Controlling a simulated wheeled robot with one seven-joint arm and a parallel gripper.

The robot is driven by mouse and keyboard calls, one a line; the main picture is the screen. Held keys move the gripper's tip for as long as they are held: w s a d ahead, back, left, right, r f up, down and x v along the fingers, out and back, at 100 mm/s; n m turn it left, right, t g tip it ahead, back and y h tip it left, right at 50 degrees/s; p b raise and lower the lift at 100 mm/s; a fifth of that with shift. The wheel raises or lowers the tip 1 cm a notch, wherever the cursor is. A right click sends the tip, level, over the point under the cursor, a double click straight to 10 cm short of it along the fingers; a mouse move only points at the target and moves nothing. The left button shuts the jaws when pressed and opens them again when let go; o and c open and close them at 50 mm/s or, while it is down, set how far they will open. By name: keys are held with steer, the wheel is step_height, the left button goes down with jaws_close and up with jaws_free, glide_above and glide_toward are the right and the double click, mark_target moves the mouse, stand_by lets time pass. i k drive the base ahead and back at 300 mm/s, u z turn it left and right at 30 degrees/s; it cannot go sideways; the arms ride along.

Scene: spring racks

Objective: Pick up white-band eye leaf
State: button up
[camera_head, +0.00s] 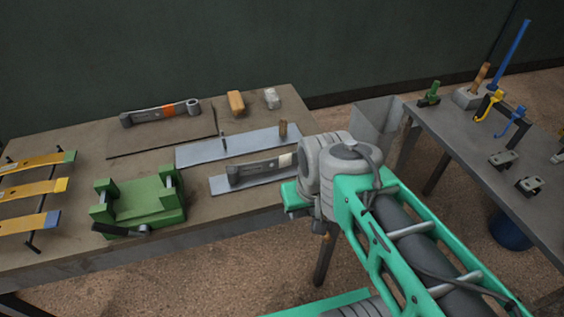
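The white-band eye leaf (258,172) is a dark grey bar lying on a light grey plate (222,187) near the front right of the left bench. Its white band (285,160) shows towards its right end. The right end runs up to my grey and teal arm, which hides whatever lies beyond, so I cannot see an eye there. My arm reaches in from the lower right, and its wrist is just right of the leaf. I cannot make out my gripper's fingers. Another eye leaf (150,113) with an orange band lies at the back of the bench.
A green clamp fixture (140,203) stands left of the leaf. Behind it is a pale plate (205,152) with upright pins. Yellow leaves (35,188) sit on a rack at the far left. An orange-brown block (236,103) is at the back. A second bench (460,140) holds tools at right.

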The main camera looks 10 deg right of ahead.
mark_target(234, 172)
steer(key=u, duration=3.9)
steer(key=k, duration=0.65)
steer(key=z, duration=1.7)
steer(key=i, duration=0.5)
steer(key=u, duration=0.05)
